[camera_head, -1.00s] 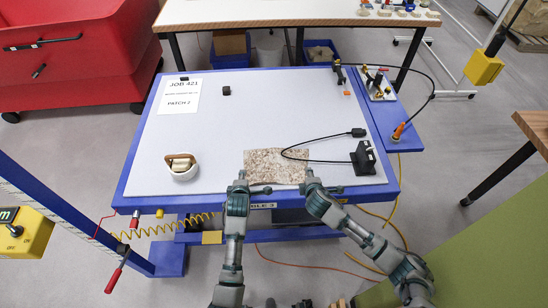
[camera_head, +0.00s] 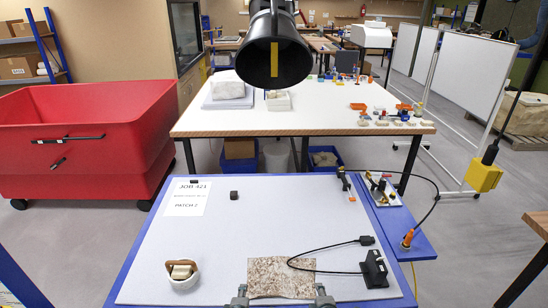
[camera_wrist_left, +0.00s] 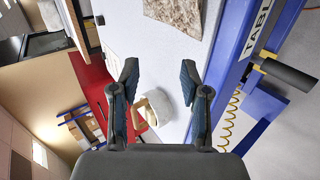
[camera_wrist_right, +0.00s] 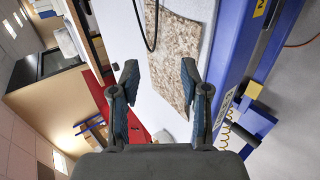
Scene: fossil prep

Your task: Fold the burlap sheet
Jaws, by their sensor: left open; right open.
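The burlap sheet (camera_head: 281,275), mottled beige and brown, lies flat at the near edge of the pale work table (camera_head: 160,245). It shows in the left wrist view (camera_wrist_left: 175,12) and the right wrist view (camera_wrist_right: 172,62). My left gripper (camera_head: 240,293) is open at the sheet's near left corner. My right gripper (camera_head: 321,292) is open at its near right corner. Both look empty; the wrist views show bare space between the fingers. I cannot tell whether they touch the sheet.
A black cable (camera_head: 330,246) loops over the sheet's right part, beside a black stand (camera_head: 374,270). A paper sign (camera_head: 187,197) and small dark block (camera_head: 234,195) lie further back. The table's middle is clear.

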